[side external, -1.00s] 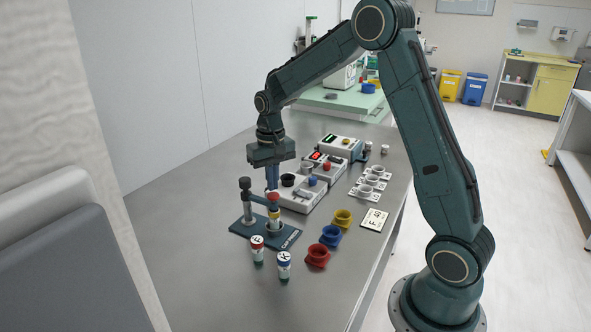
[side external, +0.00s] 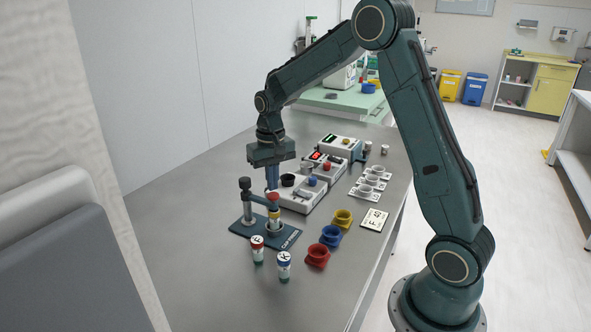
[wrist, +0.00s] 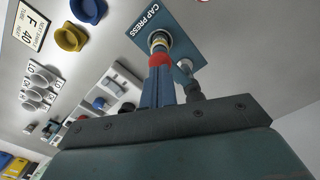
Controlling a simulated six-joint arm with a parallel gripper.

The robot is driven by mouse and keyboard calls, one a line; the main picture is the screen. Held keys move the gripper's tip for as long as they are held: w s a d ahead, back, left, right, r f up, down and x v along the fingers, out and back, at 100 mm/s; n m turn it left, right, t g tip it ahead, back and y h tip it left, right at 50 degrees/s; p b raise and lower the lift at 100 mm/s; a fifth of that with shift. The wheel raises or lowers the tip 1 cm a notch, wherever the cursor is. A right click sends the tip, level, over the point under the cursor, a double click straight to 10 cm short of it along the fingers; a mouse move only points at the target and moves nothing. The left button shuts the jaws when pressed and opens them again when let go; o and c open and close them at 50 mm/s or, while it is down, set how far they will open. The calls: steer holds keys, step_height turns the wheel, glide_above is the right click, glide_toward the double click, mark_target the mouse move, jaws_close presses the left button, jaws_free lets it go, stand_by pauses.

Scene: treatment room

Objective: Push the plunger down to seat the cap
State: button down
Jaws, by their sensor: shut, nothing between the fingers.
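The cap press (side external: 243,229) is a dark blue plate with a post and an arm, labelled CAP PRESS in the wrist view (wrist: 178,17). Its plunger has a red knob (side external: 273,197), also in the wrist view (wrist: 160,60). Below the knob stands a vial with a yellow band or cap (side external: 274,213); whether the cap sits fully down is hidden. My gripper (side external: 271,188) points down with its fingers shut and empty, its tips right at the top of the red knob. I cannot tell whether they touch it.
A red-capped vial (side external: 257,249) and a blue-capped vial (side external: 284,265) stand in front of the press. Red (side external: 317,256), blue (side external: 331,236) and yellow (side external: 343,218) holders sit to the right. Devices (side external: 303,195) stand behind. The table's left side is clear.

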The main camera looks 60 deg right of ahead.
steer(key=shift+f, duration=1.2)
stand_by(1.1)
steer(key=shift+r, duration=0.15)
step_height(320, 180, up, 8)
stand_by(1.2)
stand_by(0.3)
steer(key=s+a+r+n+t, duration=0.3)
steer(key=s+a+r, duration=0.55)
steer(key=s, duration=0.35)
steer(key=s+a+n+t, duration=0.2)
steer(key=s+a+n, duration=0.1)
steer(key=s, duration=1)
steer(key=shift+s+a+t, duration=0.25)
steer(key=shift+a+t, duration=0.05)
steer(key=shift+a, duration=0.2)
steer(key=shift+f, duration=0.1)
